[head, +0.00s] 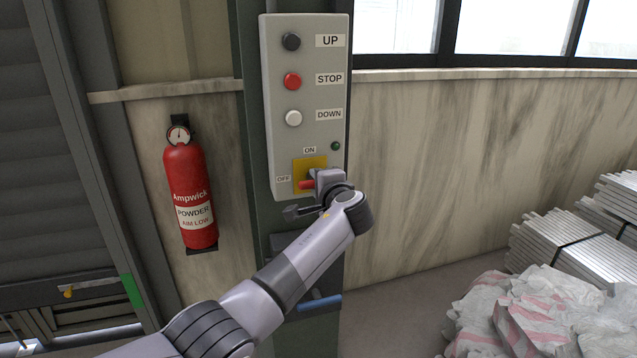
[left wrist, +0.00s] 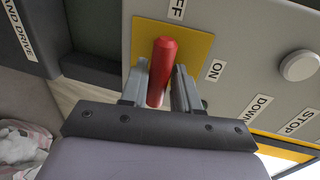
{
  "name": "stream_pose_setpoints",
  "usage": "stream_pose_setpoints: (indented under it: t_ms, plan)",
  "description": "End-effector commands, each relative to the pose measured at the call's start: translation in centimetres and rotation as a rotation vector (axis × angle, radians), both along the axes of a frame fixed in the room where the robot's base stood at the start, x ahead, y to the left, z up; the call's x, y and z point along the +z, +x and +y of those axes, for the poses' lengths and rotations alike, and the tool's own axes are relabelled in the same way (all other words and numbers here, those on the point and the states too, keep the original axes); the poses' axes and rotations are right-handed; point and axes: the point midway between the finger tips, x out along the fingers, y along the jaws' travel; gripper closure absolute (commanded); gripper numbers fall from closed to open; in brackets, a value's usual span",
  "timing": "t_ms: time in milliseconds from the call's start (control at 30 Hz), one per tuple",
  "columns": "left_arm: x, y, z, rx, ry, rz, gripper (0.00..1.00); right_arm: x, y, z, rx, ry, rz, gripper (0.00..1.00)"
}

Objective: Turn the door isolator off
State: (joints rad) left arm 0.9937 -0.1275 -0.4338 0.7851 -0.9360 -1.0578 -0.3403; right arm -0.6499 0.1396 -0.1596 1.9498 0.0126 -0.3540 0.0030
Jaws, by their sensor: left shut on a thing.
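The door isolator is a red handle (head: 306,184) on a yellow plate (head: 311,163) at the bottom of the grey control panel (head: 271,100). In the head view the handle lies roughly level, its end toward the OFF label (head: 283,179); the ON label (head: 309,150) is above the plate. In the left wrist view the red handle (left wrist: 163,65) points up toward the OFF label (left wrist: 176,8), with the ON label (left wrist: 215,70) to its right. My left gripper (head: 318,185) is shut on the handle, one finger each side. My right gripper is out of view.
Black UP (head: 291,41), red STOP (head: 292,81) and white DOWN (head: 293,118) buttons sit above the isolator, with a small green lamp (head: 336,146). A red fire extinguisher (head: 188,190) hangs at the left. Sacks (head: 535,315) and metal bars (head: 560,240) lie at the right.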

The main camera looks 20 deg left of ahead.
Motion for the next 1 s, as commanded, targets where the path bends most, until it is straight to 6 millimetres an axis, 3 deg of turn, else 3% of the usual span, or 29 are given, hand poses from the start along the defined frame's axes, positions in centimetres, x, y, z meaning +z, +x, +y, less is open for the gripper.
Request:
stream_pose_setpoints:
  t_ms: [67, 100, 167, 567, 1000]
  plan:
    - [0.6, 0.1, 0.0, -0.002, 0.004, -0.01, 1.0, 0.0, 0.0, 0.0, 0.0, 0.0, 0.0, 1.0]
    - [0.6, 0.1, 0.0, -0.002, 0.004, -0.01, 0.66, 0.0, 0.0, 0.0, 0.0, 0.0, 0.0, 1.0]
    - [0.6, 0.1, 0.0, -0.002, 0.004, -0.01, 0.49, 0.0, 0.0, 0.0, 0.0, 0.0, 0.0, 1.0]
    - [0.3, -0.2, -0.2, -0.002, 0.0, -0.005, 0.49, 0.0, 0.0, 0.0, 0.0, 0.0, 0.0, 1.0]
    - [1.1, -3.7, -2.6, -0.003, 0.0, -0.007, 0.49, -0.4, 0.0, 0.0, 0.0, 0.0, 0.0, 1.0]
